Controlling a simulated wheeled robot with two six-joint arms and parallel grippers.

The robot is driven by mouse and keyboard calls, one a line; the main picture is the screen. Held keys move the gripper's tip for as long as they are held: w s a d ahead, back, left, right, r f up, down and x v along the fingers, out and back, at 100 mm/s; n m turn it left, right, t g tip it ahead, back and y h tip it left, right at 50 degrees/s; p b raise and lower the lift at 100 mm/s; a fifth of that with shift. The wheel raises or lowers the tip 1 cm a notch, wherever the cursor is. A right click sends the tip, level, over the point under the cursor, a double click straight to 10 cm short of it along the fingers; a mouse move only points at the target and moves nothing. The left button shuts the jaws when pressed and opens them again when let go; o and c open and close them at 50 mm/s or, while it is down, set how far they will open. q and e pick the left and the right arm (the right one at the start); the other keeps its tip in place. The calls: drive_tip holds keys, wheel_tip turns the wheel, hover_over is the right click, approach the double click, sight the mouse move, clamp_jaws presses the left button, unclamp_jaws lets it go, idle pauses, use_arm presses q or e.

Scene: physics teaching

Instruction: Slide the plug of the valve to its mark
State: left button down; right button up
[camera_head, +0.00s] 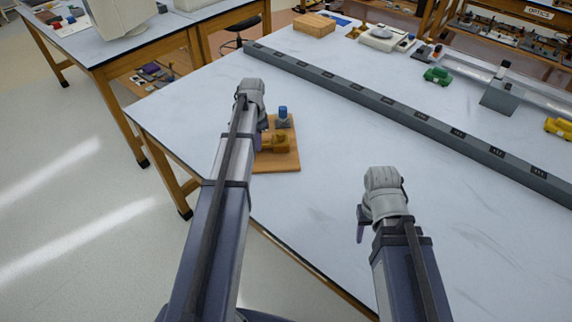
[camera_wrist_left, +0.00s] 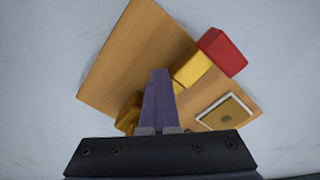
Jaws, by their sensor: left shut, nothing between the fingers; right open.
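A wooden board (camera_head: 283,162) carries the valve and lies near the table's left edge; it also shows in the left wrist view (camera_wrist_left: 125,60). On it are a yellow valve part (camera_head: 278,142) and an upright blue piece (camera_head: 283,114). The left wrist view shows a yellow bar (camera_wrist_left: 192,70) with a red block (camera_wrist_left: 223,52) at its end, and a pale-framed plate (camera_wrist_left: 226,113). I cannot tell which piece is the plug or the mark. My left gripper (camera_wrist_left: 160,78) is shut and empty over the board, beside the yellow bar; contact is unclear. My right gripper (camera_head: 361,226) is open, away from the board.
A long grey rail (camera_head: 400,107) crosses the table behind the board. Beyond it are a wooden box (camera_head: 314,24), a scale (camera_head: 387,38), a green toy car (camera_head: 437,76) and a yellow one (camera_head: 558,127). The tabletop between the board and my right gripper is clear.

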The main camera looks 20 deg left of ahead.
use_arm(q)
drive_tip(key=shift+w+a, duration=0.2)
drive_tip(key=shift+a, duration=0.1)
drive_tip(key=shift+w+a, duration=0.35)
drive_tip(key=shift+a, duration=0.65)
drive_tip(key=shift+w+a, duration=0.3)
drive_tip(key=shift+a, duration=0.65)
drive_tip(key=shift+w+a, duration=0.35)
drive_tip(key=shift+a, duration=0.65)
drive_tip(key=shift+d, duration=0.1)
drive_tip(key=c, duration=1.1)
unclamp_jaws()
drive_tip(key=o, duration=0.5)
drive_tip(key=shift+c, duration=0.2)
use_arm(e)
drive_tip(key=shift+r, duration=0.1)
